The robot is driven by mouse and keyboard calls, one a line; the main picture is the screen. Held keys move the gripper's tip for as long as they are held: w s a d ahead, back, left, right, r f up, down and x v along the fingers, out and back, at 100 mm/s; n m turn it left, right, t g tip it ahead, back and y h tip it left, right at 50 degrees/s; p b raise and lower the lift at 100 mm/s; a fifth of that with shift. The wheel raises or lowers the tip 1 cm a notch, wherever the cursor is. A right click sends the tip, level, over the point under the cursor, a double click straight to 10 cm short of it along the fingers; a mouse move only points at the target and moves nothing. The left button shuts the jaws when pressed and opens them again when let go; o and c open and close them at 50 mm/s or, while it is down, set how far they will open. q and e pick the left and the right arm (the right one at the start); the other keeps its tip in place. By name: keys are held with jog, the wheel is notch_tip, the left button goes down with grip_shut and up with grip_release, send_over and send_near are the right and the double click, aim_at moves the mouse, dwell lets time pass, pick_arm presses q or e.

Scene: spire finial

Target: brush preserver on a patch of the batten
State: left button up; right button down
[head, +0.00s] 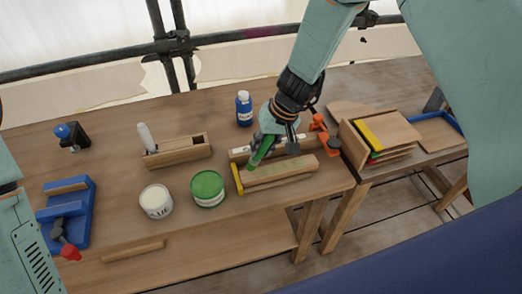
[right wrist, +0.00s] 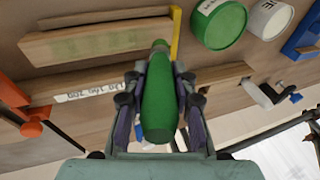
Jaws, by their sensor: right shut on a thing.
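My right gripper (head: 266,142) is shut on a green brush (head: 260,152), held slanting over the left end of the batten. In the right wrist view the brush (right wrist: 159,100) stands between the fingers of the gripper (right wrist: 157,78), its far tip near a yellow strip at the batten's end. The bristles are hardly visible; I cannot tell whether they touch wood. The pale wooden batten (head: 282,174) lies on the bench; its face (right wrist: 95,42) shows a faint greenish area in the wrist view. A green tin (head: 207,188) stands left of it. My left gripper is out of view.
A white tin (head: 156,201), a wooden box (head: 178,152) with a white-handled tool (head: 146,137), and a blue bottle (head: 244,109) stand nearby. An orange clamp (head: 327,142) is right of the batten. Stacked boards (head: 384,132) lie further right. A blue holder (head: 70,211) is at left.

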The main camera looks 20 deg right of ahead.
jog(key=shift+a+r+p, duration=0.1)
jog(key=shift+r+p, duration=0.3)
jog(key=shift+r, duration=0.2)
jog(key=shift+r+p, duration=0.35)
jog(key=shift+r, duration=0.05)
jog(key=p+v, duration=0.2)
jog(key=v, duration=0.1)
jog(key=shift+w+a+r, duration=0.15)
jog(key=shift+w+a, duration=0.05)
jog(key=shift+a, duration=0.05)
jog(key=shift+a+r+p, duration=0.25)
jog(key=shift+r+p, duration=0.25)
jog(key=shift+p, duration=0.1)
jog(key=shift+d+f, duration=0.1)
jog(key=shift+d, duration=0.1)
jog(key=shift+a, duration=0.15)
